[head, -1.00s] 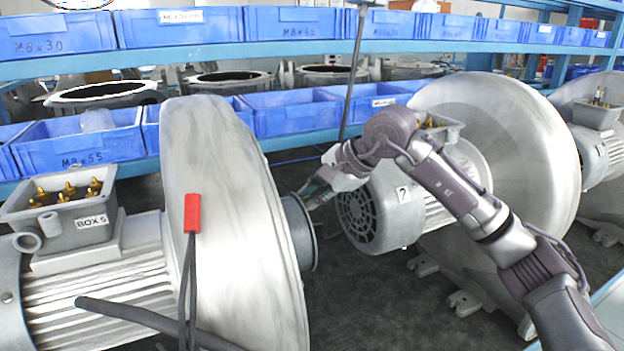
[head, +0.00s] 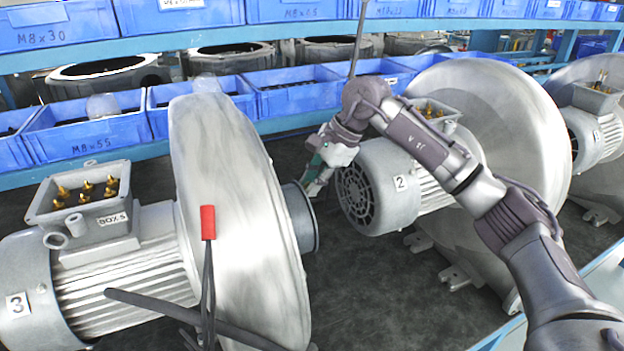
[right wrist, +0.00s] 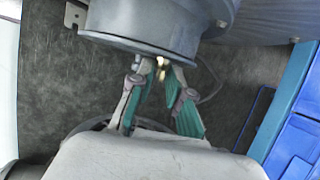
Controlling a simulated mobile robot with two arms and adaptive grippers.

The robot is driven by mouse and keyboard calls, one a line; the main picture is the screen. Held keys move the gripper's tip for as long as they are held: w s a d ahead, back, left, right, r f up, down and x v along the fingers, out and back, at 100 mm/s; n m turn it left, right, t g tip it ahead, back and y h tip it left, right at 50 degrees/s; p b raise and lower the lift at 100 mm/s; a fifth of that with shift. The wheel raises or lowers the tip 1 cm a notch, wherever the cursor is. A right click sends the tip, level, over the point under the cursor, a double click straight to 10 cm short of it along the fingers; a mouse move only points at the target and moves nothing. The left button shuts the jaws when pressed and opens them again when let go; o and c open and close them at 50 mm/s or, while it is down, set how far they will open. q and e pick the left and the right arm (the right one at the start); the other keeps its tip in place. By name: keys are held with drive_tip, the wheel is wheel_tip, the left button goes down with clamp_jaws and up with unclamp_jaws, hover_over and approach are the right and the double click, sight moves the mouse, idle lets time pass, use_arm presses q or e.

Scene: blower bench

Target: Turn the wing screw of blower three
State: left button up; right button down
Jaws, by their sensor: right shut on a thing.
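Blower three, with its big grey housing (head: 235,230) and a "3" label (head: 17,305) on its motor, stands at the left in the head view. Its round outlet flange (head: 301,217) faces right and also shows at the top of the right wrist view (right wrist: 160,30). A small brass-coloured wing screw (right wrist: 161,64) sits under the flange rim in the right wrist view. My right gripper (right wrist: 160,75) is shut on the wing screw, its green-padded fingers pointing at the flange. In the head view, my right gripper (head: 312,188) is beside the flange; the screw is hidden there. My left gripper is not in view.
Blower two (head: 500,150) stands right of the flange, close to my right arm. Blue bins (head: 90,137) line the shelves behind. A red piece (head: 207,222) on dark cables shows before blower three's housing.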

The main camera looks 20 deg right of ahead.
drive_tip(key=c, duration=1.1)
unclamp_jaws()
drive_tip(key=v, duration=1.2)
